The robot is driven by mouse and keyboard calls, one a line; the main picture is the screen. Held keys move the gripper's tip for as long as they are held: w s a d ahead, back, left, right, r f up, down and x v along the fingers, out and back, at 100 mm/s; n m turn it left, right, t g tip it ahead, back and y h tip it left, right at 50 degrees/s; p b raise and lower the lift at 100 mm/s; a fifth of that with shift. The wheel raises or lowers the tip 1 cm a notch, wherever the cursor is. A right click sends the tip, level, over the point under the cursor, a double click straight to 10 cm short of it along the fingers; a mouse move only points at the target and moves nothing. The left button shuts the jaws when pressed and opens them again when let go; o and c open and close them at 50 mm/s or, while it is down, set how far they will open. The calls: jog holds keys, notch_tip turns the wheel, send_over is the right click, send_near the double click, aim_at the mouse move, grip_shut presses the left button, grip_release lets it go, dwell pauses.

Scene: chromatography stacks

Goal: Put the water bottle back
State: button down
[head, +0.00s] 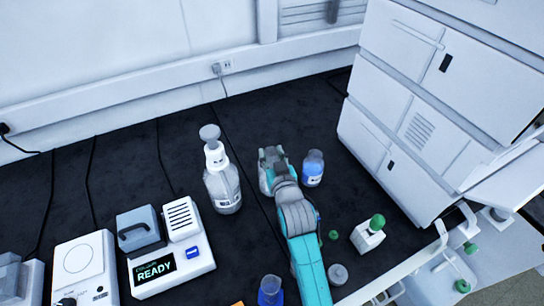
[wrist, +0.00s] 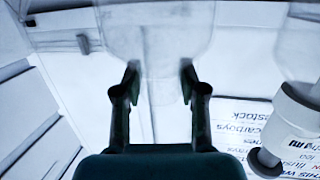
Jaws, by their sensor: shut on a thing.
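My gripper (head: 270,158) is over the dark bench, between a large clear bottle with a pale cap (head: 223,190) on the left and a small blue bottle (head: 313,168) on the right. In the wrist view, my gripper (wrist: 158,82) has its two fingers either side of the narrow part of a clear, colourless vessel, which looks like the water bottle (wrist: 158,30). Its wide part fills the top of that view and its outline is faint.
A white stacked instrument (head: 420,120) stands at right. A device reading READY (head: 172,262) is at front left. The back bench is mostly clear.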

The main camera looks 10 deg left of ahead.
jog(key=shift+f, duration=0.4)
jog(key=c, duration=0.7)
grip_release()
jog(key=shift+f, duration=0.1)
jog(key=shift+o, duration=0.2)
jog(key=v, duration=1.2)
jog(key=shift+a, duration=0.1)
